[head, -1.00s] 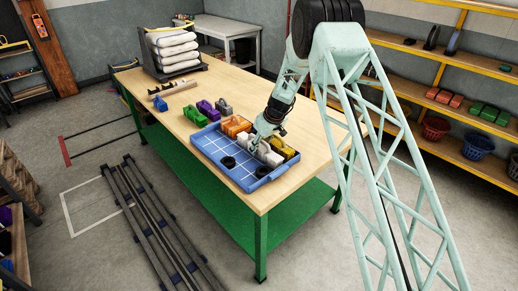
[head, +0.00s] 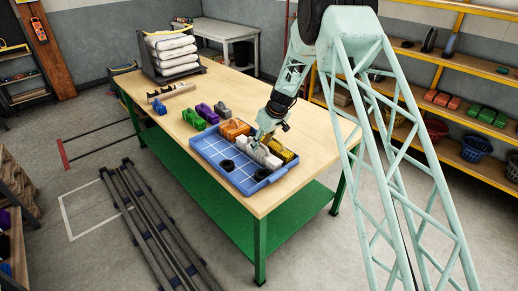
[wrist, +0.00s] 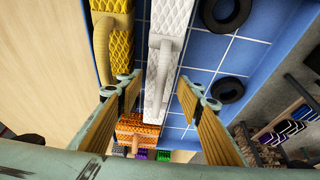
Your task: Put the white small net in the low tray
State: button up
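The white small net (head: 262,154) is a long, textured block with a loop handle. It lies in the blue low tray (head: 272,179) on the wooden table, between the orange net (head: 235,129) and the yellow net (head: 284,152). My gripper (head: 258,140) points down over the white net. In the wrist view my gripper (wrist: 151,90) is open, one finger on each side of the white net (wrist: 164,55). The yellow net (wrist: 118,35) is beside the left finger. I cannot tell the exact height of the fingertips above the net.
Black rings (head: 228,164) lie in the tray's near part, whose grid is otherwise bare. Purple (head: 207,114), green (head: 193,119) and grey (head: 222,109) nets stand on the table behind the tray. A rack of white rolls (head: 172,54) is at the far end.

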jog(key=shift+v, duration=3.35)
